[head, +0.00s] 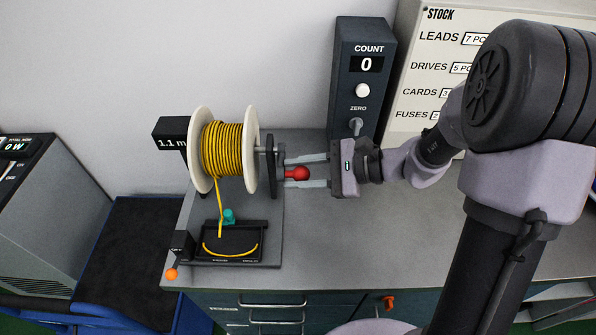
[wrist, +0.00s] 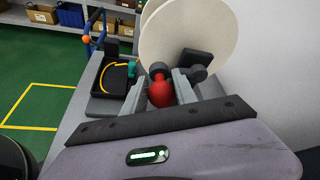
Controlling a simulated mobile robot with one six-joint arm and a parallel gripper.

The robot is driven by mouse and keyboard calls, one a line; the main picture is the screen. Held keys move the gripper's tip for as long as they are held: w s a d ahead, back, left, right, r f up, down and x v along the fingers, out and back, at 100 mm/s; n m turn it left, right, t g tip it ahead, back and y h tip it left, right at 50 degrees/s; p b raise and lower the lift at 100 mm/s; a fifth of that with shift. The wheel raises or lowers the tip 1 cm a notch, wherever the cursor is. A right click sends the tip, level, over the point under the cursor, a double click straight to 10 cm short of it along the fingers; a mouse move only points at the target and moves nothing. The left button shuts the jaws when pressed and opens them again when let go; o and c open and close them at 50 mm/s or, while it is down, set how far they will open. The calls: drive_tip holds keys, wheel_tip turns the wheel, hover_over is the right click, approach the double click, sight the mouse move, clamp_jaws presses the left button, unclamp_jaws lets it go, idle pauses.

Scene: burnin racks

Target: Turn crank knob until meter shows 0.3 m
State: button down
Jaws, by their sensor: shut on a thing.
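The red crank knob (head: 298,173) is at the right side of the cable reel (head: 222,148), which is wound with yellow cable between two cream flanges. My gripper (head: 306,171) reaches in from the right and is shut on the red knob. In the wrist view the knob (wrist: 160,92) sits between the two grey fingers, in front of the pale flange (wrist: 200,40). The black meter (head: 171,142) left of the reel reads 1.1 m. Yellow cable hangs from the reel to a black tray (head: 256,236) at its foot.
A teal piece (head: 229,215) is at the tray, and an orange ball-ended lever (head: 172,274) is at the front left. A dark counter box (head: 361,85) reading 0 stands behind my gripper. The bench (head: 330,240) is clear in front of it.

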drive_tip(key=shift+w+f+b, duration=0.25)
drive_tip(key=shift+f+b, duration=0.75)
drive_tip(key=shift+f, duration=0.25)
drive_tip(key=shift+d, duration=0.1)
drive_tip(key=shift+w, duration=0.1)
drive_tip(key=shift+w+f+b, duration=0.35)
drive_tip(key=shift+f+b, duration=0.05)
drive_tip(key=shift+f, duration=0.2)
drive_tip(key=shift+w+f+b, duration=0.35)
drive_tip(key=shift+f+b, duration=0.05)
drive_tip(key=shift+f, duration=0.2)
drive_tip(key=shift+w, duration=0.1)
drive_tip(key=w, duration=0.1)
drive_tip(key=w+r, duration=0.1)
drive_tip(key=w, duration=0.1)
drive_tip(key=w+p, duration=0.1)
drive_tip(key=w, duration=0.1)
drive_tip(key=shift+w+r, duration=0.1)
drive_tip(key=shift+r, duration=0.3)
